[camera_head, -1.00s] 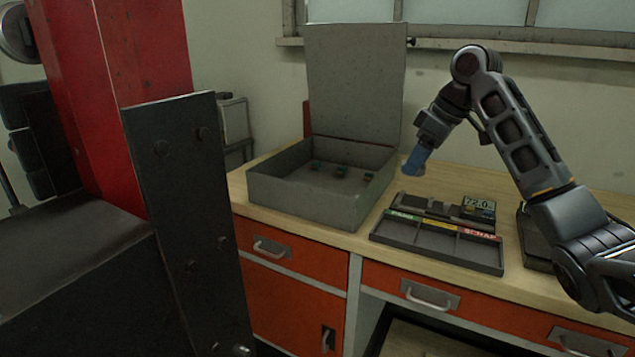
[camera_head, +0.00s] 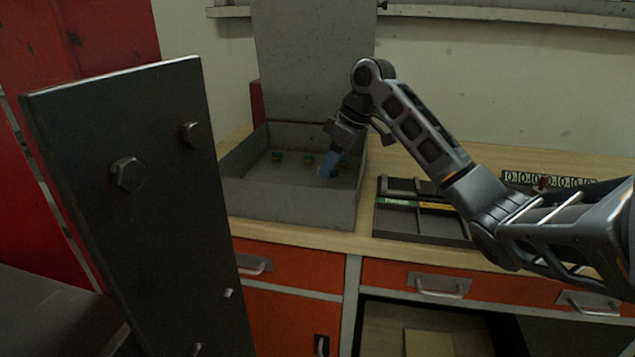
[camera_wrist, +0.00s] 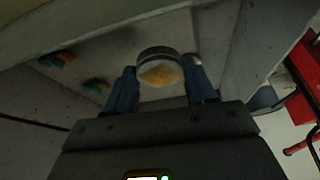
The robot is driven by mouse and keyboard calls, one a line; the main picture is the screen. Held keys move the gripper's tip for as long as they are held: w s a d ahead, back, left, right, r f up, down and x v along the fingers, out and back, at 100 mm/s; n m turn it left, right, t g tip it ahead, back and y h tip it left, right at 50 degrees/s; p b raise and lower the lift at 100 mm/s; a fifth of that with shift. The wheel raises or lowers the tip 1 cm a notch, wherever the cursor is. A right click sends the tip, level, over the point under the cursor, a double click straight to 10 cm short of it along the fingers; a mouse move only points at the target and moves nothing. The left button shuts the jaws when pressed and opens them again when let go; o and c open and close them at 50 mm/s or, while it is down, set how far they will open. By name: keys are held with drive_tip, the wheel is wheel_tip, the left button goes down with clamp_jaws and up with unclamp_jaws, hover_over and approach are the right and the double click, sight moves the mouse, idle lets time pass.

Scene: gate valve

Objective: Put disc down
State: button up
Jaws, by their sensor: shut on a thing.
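My gripper (camera_head: 329,164) reaches down inside the open grey metal box (camera_head: 290,208) on the workbench. In the wrist view my gripper (camera_wrist: 160,85) has its two blue fingers closed on the sides of a round disc (camera_wrist: 160,70). The disc has a metallic rim and a yellowish patch on its face. In the head view the disc is too small to make out at the fingertips. Whether the disc touches the box floor I cannot tell. Several small objects lie on the box floor, among them one in the head view (camera_head: 277,156) and one in the wrist view (camera_wrist: 97,85).
The box's raised lid (camera_head: 315,65) stands behind my gripper. A dark sorting tray (camera_head: 425,225) with coloured labels lies to the right on the wooden bench. A dark bolted plate (camera_head: 140,220) and a red column (camera_head: 85,40) stand at the left, near the camera.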

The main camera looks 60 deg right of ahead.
drive_tip(key=shift+f+p, duration=0.3)
drive_tip(key=shift+f, duration=2.85)
drive_tip(key=shift+f, duration=0.15)
drive_tip(key=o, duration=1.4)
drive_tip(key=shift+o, duration=0.2)
drive_tip(key=b+v, duration=0.1)
drive_tip(key=v, duration=1.1)
drive_tip(key=shift+s, duration=0.1)
